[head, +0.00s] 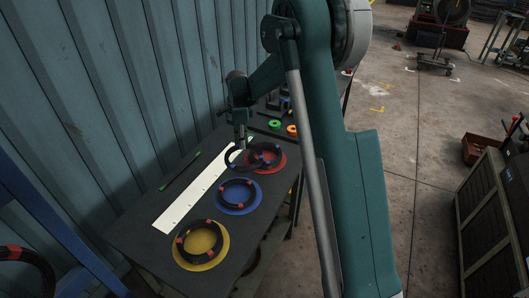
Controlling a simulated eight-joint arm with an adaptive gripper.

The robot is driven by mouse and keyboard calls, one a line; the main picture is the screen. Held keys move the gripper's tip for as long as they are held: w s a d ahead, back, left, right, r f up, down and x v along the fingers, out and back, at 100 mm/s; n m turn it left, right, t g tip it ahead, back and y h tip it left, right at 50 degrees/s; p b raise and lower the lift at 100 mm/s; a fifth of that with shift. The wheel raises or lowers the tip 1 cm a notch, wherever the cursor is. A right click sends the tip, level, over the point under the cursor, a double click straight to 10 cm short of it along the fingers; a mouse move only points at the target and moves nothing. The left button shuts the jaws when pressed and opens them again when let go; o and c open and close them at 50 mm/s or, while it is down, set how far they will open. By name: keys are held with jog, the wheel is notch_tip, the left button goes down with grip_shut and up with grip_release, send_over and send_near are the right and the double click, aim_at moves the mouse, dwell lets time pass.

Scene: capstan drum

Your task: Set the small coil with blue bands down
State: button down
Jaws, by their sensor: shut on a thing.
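My gripper (241,143) is at the far part of the dark table, above the white strip's far end. It is shut on a small dark coil (228,161), held beside and partly overlapping the red disc in the picture. Its bands are too small to make out, and its height above the table is unclear. A dark coil with red bands (277,154) lies on the red disc (284,164). Another dark coil (222,196) lies on the blue disc (256,204). A larger dark coil with red bands (181,249) lies on the yellow disc (202,242).
The dark table (140,243) stands against a corrugated blue wall (90,100). A white strip (188,205) and a thin green-tipped rod (180,172) lie on its left side. Small green (275,124) and orange (291,129) rings lie beyond the red disc. My arm blocks the right.

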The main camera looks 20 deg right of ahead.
notch_tip(320, 180, up, 2)
jog(key=n+p, duration=0.2)
send_over(261, 143)
jog(key=shift+a+r, duration=0.1)
jog(key=shift+r, duration=0.05)
jog(key=shift+f+p, duration=0.4)
jog(key=shift+f, duration=2.75)
jog(key=shift+f, duration=1.85)
jog(key=shift+f+b, duration=0.45)
jog(key=shift+f, duration=0.2)
jog(key=c, duration=2.5)
grip_release()
